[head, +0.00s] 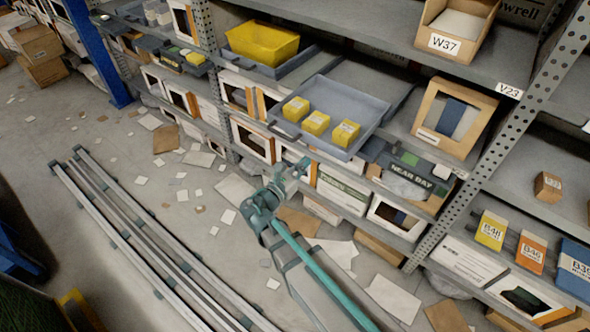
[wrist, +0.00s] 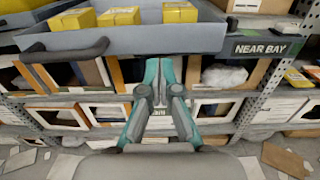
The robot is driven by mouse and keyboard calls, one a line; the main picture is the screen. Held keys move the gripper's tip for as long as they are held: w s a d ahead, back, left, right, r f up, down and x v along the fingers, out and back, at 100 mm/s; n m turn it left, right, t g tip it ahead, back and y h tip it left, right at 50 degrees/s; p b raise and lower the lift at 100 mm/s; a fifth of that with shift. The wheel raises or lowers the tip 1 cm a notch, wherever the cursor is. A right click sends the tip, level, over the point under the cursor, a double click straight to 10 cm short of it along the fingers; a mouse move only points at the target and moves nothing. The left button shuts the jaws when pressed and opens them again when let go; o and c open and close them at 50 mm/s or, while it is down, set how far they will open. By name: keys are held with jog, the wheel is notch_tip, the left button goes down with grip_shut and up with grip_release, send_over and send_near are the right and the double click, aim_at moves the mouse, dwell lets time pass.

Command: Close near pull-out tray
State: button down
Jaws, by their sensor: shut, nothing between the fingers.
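The near pull-out tray (head: 364,91) is a grey shallow tray that sticks out from the rack shelf over the aisle. It holds several small yellow boxes (head: 316,123). In the wrist view the tray's front wall (wrist: 150,40) spans the top, with a dark handle (wrist: 62,52) at the left. A "NEAR BAY" sign (wrist: 264,49) hangs to the right of the tray. My gripper (head: 298,166) is shut and empty, below and in front of the tray in the head view. In the wrist view its fingertips (wrist: 165,62) show just under the tray's front wall; I cannot tell whether they touch it.
A second grey tray (head: 285,68) with a yellow bin (head: 262,42) is further left on the shelf. A perforated rack post (head: 490,145) stands to the right. Boxes fill the shelves below. Rails (head: 150,240) and scattered papers lie on the floor.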

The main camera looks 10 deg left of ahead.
aim_at(321, 146)
jog(key=p+x, duration=0.1)
jog(key=x, duration=0.6)
jog(key=shift+p, duration=0.4)
